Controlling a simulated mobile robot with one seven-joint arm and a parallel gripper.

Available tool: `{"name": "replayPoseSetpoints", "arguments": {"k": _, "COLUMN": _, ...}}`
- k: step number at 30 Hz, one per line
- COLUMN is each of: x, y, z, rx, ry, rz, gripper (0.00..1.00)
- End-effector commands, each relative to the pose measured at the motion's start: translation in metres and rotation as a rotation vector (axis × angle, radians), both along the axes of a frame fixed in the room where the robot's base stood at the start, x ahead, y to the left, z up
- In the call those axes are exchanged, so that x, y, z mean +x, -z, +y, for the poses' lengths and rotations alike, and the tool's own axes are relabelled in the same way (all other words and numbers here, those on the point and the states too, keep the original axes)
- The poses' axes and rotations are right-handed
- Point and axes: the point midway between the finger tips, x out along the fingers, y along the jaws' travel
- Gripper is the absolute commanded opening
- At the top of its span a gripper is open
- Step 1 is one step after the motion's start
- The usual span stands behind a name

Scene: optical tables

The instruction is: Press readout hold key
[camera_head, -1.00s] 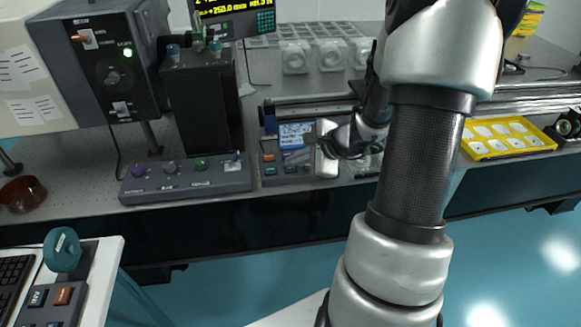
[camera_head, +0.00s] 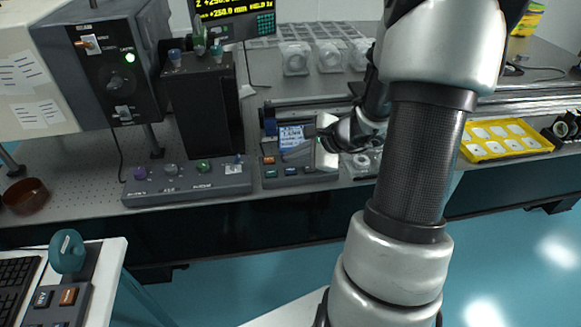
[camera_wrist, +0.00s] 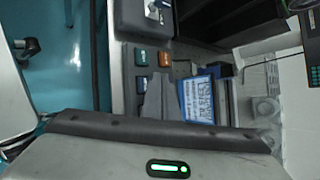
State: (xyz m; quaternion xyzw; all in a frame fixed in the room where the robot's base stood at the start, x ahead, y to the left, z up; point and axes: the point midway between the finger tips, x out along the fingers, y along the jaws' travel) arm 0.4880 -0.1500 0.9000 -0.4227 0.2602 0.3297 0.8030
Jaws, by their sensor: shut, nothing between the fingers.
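The readout (camera_head: 292,139) is a small dark unit with a lit blue-white screen on the table's front part; its screen also shows in the wrist view (camera_wrist: 198,98). Its keypad has an orange key (camera_wrist: 164,59), a teal key (camera_wrist: 141,56) and a blue key (camera_wrist: 141,83). The key labels are too small to read. My gripper (camera_head: 294,155) is shut and empty, its fingers over the keypad beside the screen. In the wrist view the grey fingers (camera_wrist: 157,80) cover part of the keypad. I cannot tell whether the tips touch a key.
A grey control box with coloured knobs (camera_head: 187,183) sits just left of the readout. Behind it stand a dark block (camera_head: 203,110) and a monitor (camera_head: 236,18) with yellow text. A yellow tray (camera_head: 506,150) lies to the right. A brown dish (camera_head: 25,194) is far left.

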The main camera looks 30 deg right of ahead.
Motion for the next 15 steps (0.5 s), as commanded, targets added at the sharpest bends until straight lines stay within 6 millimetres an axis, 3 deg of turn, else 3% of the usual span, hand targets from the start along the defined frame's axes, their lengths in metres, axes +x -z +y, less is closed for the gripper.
{"name": "replayPoseSetpoints", "arguments": {"k": 1, "x": 0.000, "y": -0.010, "z": 0.000, "rx": -0.001, "ry": 0.000, "rz": -0.001, "gripper": 0.00}}
{"name": "replayPoseSetpoints", "arguments": {"k": 9, "x": 0.000, "y": -0.036, "z": 0.000, "rx": -0.001, "ry": 0.001, "rz": 0.000, "gripper": 0.00}}
{"name": "replayPoseSetpoints", "arguments": {"k": 15, "x": 0.000, "y": -0.037, "z": 0.000, "rx": 0.000, "ry": 0.001, "rz": 0.001, "gripper": 0.00}}
